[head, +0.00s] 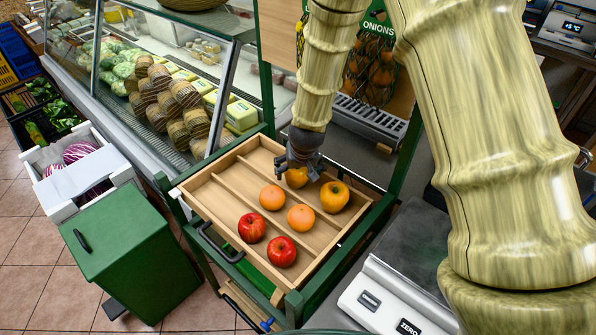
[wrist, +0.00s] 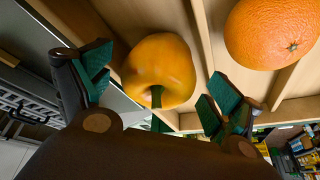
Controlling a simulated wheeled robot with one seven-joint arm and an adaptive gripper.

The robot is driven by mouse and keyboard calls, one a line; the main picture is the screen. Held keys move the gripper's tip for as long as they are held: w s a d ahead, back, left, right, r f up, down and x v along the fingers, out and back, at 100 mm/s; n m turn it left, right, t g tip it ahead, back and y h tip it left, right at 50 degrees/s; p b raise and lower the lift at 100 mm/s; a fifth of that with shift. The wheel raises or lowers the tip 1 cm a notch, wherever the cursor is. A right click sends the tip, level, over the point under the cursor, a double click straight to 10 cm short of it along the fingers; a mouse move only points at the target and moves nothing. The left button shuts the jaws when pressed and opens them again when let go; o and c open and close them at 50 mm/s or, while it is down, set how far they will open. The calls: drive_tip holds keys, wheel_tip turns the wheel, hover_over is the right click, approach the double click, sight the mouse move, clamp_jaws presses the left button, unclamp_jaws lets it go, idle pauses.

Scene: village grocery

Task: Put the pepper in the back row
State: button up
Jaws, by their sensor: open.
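An orange-yellow pepper (head: 297,178) is under my gripper (head: 299,166) in the head view, partly hidden by the fingers. In the wrist view this pepper (wrist: 160,68) lies between the two spread fingers, its green stem toward the palm. My gripper is open around it, with gaps visible at both sides. A second yellow pepper (head: 335,196) with a dark stem sits just to the right, in the back row. The wooden tray (head: 207,204) has dividers making sloping rows. I cannot tell whether the pepper under my gripper touches the tray floor.
Two oranges, one nearer (head: 301,217) and one farther left (head: 272,197), lie in the middle row. Two red apples (head: 252,227) lie in the front row. The upper-left parts of the rows are bare. A scale (head: 395,290) stands right, a glass display case (head: 170,75) left.

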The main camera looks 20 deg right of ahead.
drive_tip(key=b+v, duration=0.1)
drive_tip(key=v, duration=1)
drive_tip(key=shift+r, duration=0.25)
idle(0.6)
